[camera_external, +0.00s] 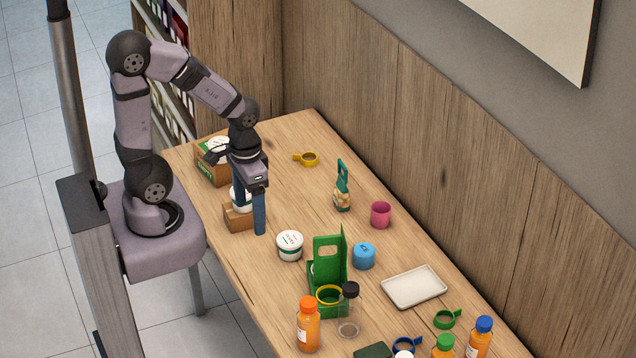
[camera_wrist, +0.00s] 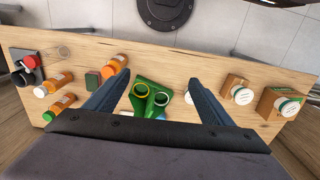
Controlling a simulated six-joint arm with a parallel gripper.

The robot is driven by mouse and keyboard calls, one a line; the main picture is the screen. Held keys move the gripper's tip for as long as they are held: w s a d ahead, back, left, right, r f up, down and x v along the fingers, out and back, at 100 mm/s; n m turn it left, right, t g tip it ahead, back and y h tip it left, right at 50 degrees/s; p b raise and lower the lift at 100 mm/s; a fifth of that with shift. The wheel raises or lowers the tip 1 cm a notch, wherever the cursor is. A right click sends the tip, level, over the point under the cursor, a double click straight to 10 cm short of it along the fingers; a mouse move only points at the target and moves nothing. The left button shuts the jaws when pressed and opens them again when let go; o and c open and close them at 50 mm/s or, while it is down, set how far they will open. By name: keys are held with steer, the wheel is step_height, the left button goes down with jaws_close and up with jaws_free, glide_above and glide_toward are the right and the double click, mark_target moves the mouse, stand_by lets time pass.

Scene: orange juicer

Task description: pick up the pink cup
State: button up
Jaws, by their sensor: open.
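The pink cup (camera_external: 381,215) stands upright on the wooden table, toward the wall side, between a teal-and-white bottle and a blue lidded jar. I cannot make it out in the wrist view. My gripper (camera_external: 259,232) hangs pointing down over the base side of the table, left of the cup and apart from it. In the wrist view its two dark blue fingers (camera_wrist: 155,95) are spread wide with nothing between them in their grip. The green holder shows beyond them, lower down on the table.
A green holder (camera_external: 322,290) and a white tub (camera_external: 290,245) stand near the middle. The blue jar (camera_external: 364,256) and teal-and-white bottle (camera_external: 342,190) flank the cup. A white tray (camera_external: 414,288) and several orange bottles (camera_external: 308,326) are at the front. The wall runs along the right.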

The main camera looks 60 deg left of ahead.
steer(key=c, duration=0.3)
steer(key=n+t+y+b, duration=0.1)
steer(key=t+b, duration=1.2)
steer(key=b, duration=0.5)
glide_above(381, 215)
steer(key=s+a, duration=0.2)
step_height(381, 215, down, 22)
steer(key=shift+w+a+f+t, duration=0.1)
steer(key=shift+w+f+t, duration=0.2)
steer(key=shift+w+f, duration=0.1)
steer(key=shift+f+p, duration=0.55)
steer(key=shift+f, duration=1.4)
steer(key=shift+s+f, duration=0.1)
